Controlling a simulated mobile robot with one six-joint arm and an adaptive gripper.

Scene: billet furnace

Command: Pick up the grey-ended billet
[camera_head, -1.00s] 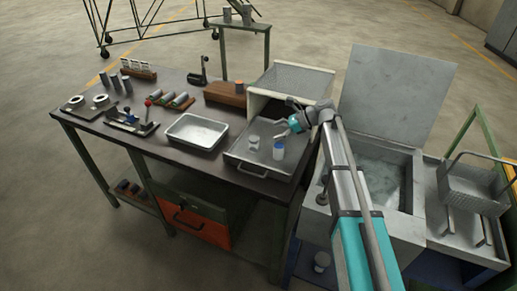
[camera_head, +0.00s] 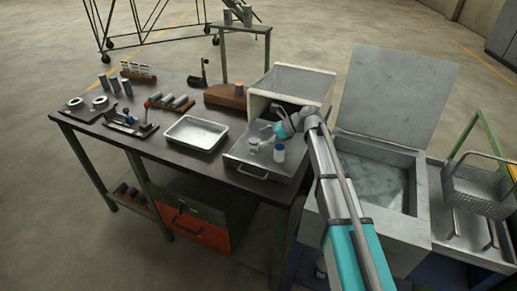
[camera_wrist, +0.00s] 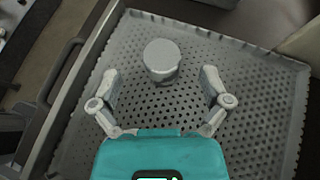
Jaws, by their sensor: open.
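The grey-ended billet (camera_head: 253,142) stands upright on the perforated drawer tray (camera_head: 237,160) that sticks out of the pale box. In the wrist view the billet's round grey end (camera_wrist: 161,55) faces up, just ahead of my gripper and centred between the line of its fingers. My gripper (camera_wrist: 159,78) is open and empty, with one finger on each side and clear gaps to the billet. In the head view my gripper (camera_head: 270,128) is just behind and right of the billet.
The pale box (camera_head: 292,85) stands open behind the tray. A shallow metal pan (camera_head: 196,133) lies to the left on the dark bench (camera_head: 90,118). A tank with a raised lid (camera_head: 395,90) and a wire basket (camera_head: 480,187) stand to the right.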

